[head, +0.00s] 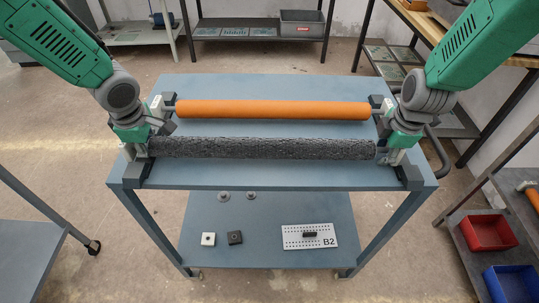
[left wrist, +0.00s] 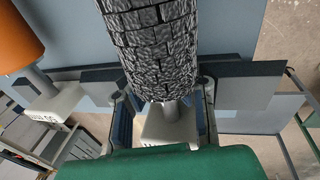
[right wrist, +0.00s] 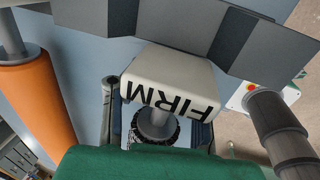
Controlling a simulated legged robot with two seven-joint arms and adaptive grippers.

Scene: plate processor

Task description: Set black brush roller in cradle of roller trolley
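The black brush roller (head: 262,148) lies level across the front of the blue roller trolley (head: 270,177), parallel to an orange roller. Dark cradle blocks (head: 134,174) (head: 410,177) sit near the front corners; I cannot tell whether the roller's ends rest in them. My left gripper (head: 140,141) has its fingers on both sides of the roller's white end block (left wrist: 170,128), below the bristled body (left wrist: 153,45). My right gripper (head: 391,151) has its fingers around the other white end block, marked FIRM (right wrist: 168,85). Both look closed on the blocks.
The orange roller (head: 272,110) lies behind, between rear dark blocks. The lower shelf (head: 270,214) holds small parts and a plate marked B2 (head: 309,237). Red (head: 487,232) and blue (head: 513,284) bins stand at right. A grey table (head: 28,262) stands at left.

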